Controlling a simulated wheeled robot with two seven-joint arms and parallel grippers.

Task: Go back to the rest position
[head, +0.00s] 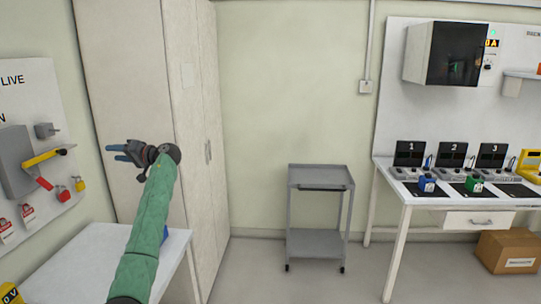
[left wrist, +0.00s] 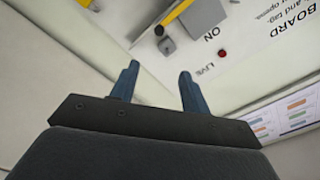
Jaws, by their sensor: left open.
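My left gripper (head: 117,153) is raised on the green-sleeved left arm, in front of the tall white cabinet in the head view. Its two blue fingers are apart and nothing is between them. In the left wrist view the open fingers (left wrist: 158,88) point up toward the wall board, which appears turned around. The gripper is above the white table at the left and touches nothing that I can see. My right gripper is in neither view.
The white table (head: 85,262) stands at lower left, below a wall board (head: 62,95) with a yellow-handled switch and padlocks. The tall cabinet (head: 120,60) is behind the arm. A grey cart (head: 318,242), a workbench (head: 408,196) and a cardboard box (head: 507,250) stand right. Floor between is clear.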

